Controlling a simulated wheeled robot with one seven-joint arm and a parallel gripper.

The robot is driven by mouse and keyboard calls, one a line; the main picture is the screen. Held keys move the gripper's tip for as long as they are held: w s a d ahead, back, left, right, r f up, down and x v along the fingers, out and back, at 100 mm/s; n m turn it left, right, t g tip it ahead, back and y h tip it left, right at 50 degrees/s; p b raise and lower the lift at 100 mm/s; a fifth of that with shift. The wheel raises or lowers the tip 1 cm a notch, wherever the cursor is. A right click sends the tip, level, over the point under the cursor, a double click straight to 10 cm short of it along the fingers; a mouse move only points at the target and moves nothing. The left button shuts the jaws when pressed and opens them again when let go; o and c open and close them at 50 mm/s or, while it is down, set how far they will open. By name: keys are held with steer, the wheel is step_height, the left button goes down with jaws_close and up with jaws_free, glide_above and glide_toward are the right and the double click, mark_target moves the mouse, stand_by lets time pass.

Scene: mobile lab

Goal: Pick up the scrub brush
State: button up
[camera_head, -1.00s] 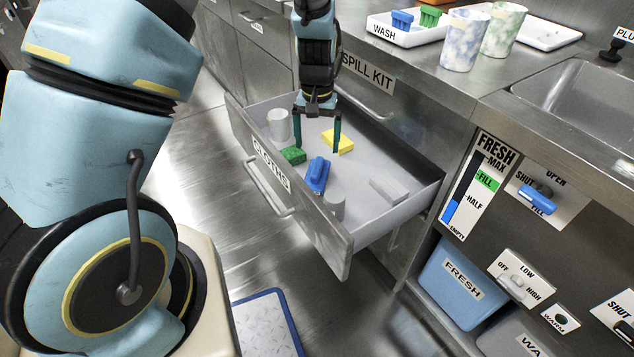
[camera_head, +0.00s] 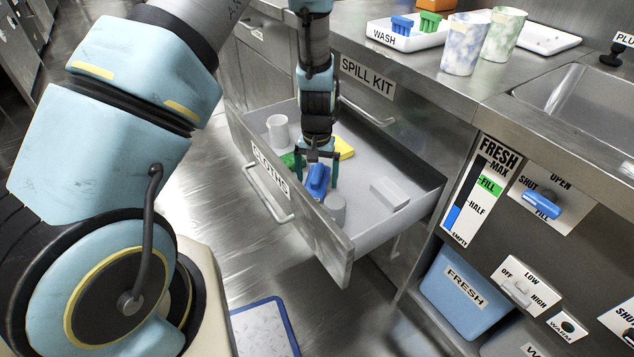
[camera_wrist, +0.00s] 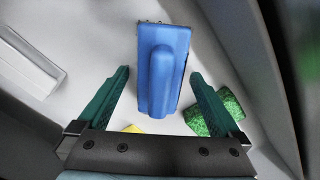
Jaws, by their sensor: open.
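The scrub brush (camera_head: 318,179) is blue with a raised handle and lies in the open drawer marked CLOTHS (camera_head: 398,218). It also shows in the wrist view (camera_wrist: 162,70), with bristles just visible at its far edge. My gripper (camera_head: 317,178) is down in the drawer at the brush, its green fingers open on either side of it. In the wrist view my gripper (camera_wrist: 158,78) has both fingers apart from the brush, with a gap on each side. The brush's lower end lies between the fingertips.
A green sponge (camera_wrist: 214,112) lies beside one finger. The drawer's front wall (camera_head: 290,210) stands close to the brush.

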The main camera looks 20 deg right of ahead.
mark_target(317, 171)
steer(key=shift+c, duration=0.4)
jaws_close()
step_height(317, 171, up, 10)
steer(key=shift+r+p, duration=0.1)
steer(key=shift+p, duration=0.6)
